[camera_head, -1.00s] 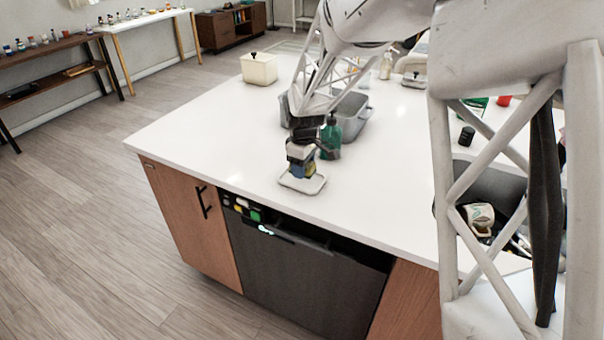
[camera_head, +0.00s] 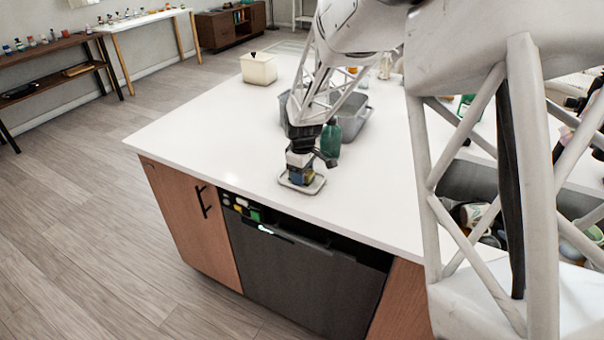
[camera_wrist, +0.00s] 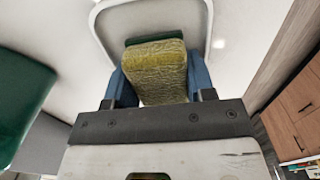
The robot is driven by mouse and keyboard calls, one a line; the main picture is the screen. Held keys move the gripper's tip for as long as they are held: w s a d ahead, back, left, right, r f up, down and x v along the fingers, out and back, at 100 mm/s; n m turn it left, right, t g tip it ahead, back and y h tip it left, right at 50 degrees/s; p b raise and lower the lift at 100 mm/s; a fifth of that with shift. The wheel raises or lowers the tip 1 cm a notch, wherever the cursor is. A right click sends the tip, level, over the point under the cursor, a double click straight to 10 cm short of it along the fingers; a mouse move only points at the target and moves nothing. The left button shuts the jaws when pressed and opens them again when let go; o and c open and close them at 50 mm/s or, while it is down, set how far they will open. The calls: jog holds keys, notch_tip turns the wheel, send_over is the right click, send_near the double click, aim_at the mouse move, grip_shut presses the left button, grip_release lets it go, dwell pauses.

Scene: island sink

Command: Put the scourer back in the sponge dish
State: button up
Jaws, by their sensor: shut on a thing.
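The scourer (camera_wrist: 155,75), yellow with a dark green layer, is held between the blue fingers of my gripper (camera_wrist: 160,88) in the wrist view. The white sponge dish (camera_wrist: 206,38) lies beyond and below it, its rim framing the scourer. In the head view my gripper (camera_head: 301,176) points down over the dish (camera_head: 318,186), near the counter's front edge. The gripper is shut on the scourer. My gripper hides most of the scourer in the head view, and I cannot tell whether it touches the dish floor.
A green bottle (camera_head: 331,140) stands close behind the dish; its green side shows at left in the wrist view (camera_wrist: 18,95). A grey tub (camera_head: 354,122) is behind it. A cream canister (camera_head: 259,68) stands further back. The counter left of the dish is clear. The sink (camera_head: 470,182) is at right.

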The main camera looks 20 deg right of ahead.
jog(key=shift+f, duration=0.3)
jog(key=o, duration=0.8)
jog(key=shift+o, duration=0.2)
jog(key=shift+s+f, duration=0.1)
notch_tip(320, 180, up, 13)
jog(key=shift+f, duration=0.1)
dwell(0.3)
